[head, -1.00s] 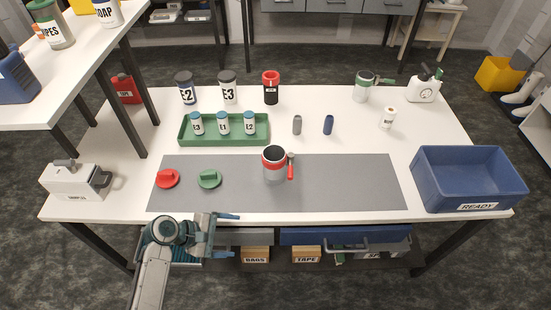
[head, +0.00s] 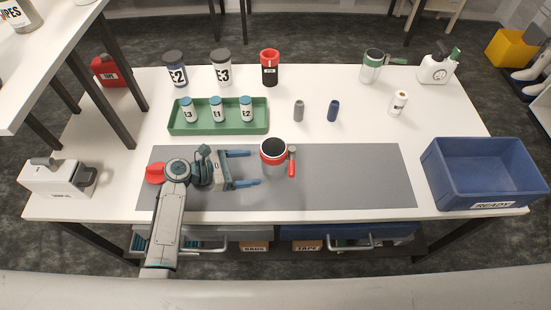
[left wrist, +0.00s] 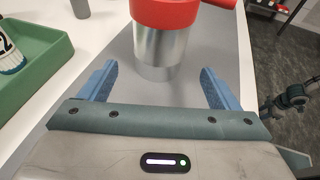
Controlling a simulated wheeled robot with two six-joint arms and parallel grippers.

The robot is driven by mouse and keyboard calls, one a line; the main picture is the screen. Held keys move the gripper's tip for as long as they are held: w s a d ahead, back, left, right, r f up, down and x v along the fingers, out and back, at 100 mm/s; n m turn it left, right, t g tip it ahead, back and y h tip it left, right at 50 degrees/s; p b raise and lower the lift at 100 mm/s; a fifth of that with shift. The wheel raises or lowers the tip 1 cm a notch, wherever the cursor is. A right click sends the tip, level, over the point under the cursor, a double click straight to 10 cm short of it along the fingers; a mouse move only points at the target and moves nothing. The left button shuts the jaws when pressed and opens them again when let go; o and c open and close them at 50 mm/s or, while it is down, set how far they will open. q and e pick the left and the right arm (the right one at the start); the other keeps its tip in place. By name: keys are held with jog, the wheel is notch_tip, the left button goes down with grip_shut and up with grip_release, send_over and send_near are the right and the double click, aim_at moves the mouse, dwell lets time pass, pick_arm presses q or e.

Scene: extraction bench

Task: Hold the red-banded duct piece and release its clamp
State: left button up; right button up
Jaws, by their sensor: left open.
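The red-banded duct piece (head: 273,158) stands upright on the grey mat, a metal cylinder with a red band round its top and a dark open mouth. Its clamp lever (head: 292,161), with a red handle, hangs on its right side. My left gripper (head: 253,168) is open just left of the duct piece, its blue fingers pointing at it. In the left wrist view the metal body (left wrist: 160,52) shows ahead, between the spread fingers (left wrist: 160,85) and beyond them. A red part juts right from the band there. My right gripper is not in view.
The grey mat (head: 350,180) is clear to the right. A red piece (head: 155,173) lies beside my left arm. A green tray (head: 218,128) with several small bottles stands behind. The blue READY bin (head: 485,175) is at the right; a white device (head: 58,178) is at the left.

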aim_at(265, 165)
pick_arm(q)
jog(key=b+x, duration=0.2)
jog(key=x, duration=0.1)
jog(key=shift+w+f, duration=0.1)
jog(key=shift+f, duration=0.2)
jog(key=x, duration=0.3)
jog(key=shift+r+p, duration=0.25)
jog(key=shift+p, duration=0.05)
jog(key=shift+x, duration=0.85)
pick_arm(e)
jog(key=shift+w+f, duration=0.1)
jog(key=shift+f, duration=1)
pick_arm(q)
jog(key=c, duration=0.8)
